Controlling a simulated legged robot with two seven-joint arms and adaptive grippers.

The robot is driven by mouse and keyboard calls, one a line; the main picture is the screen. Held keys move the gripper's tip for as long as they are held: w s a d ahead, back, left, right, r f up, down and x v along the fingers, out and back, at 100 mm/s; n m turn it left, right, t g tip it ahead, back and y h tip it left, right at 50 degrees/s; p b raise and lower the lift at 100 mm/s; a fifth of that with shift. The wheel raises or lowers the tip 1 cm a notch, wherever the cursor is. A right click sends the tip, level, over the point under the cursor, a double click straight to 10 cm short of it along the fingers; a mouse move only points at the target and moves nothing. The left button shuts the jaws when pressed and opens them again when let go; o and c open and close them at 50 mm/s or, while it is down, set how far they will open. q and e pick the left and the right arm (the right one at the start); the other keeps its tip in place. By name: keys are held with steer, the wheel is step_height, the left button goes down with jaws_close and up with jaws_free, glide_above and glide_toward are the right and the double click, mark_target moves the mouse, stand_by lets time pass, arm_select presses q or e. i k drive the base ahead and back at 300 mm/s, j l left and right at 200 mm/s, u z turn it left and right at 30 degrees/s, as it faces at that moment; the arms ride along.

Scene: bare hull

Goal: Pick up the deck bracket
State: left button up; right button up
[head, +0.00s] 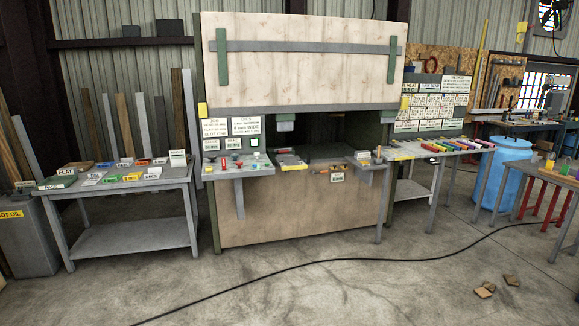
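I cannot tell which item is the deck bracket; the parts on the benches are too small to make out. Small labelled parts and blocks lie on the left table (140,187). More small parts lie on the ledge (240,171) at the front of the wood-panelled station (300,207) in the middle. A row of coloured pieces (448,147) lies on the bench to the right of it. Neither of my grippers shows in the head view.
A black cable (300,265) crosses the concrete floor, and a few wood scraps (485,290) lie at the lower right. A blue barrel (502,180) stands on the right by another table (560,178). A grey bin (30,235) stands at the left. The floor in front is mostly clear.

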mark_target(150, 176)
steer(key=i, duration=1.7)
steer(key=i+z, duration=0.1)
steer(key=i, duration=1.6)
steer(key=i+j, duration=0.1)
steer(key=i, duration=1.6)
steer(key=u, duration=1.8)
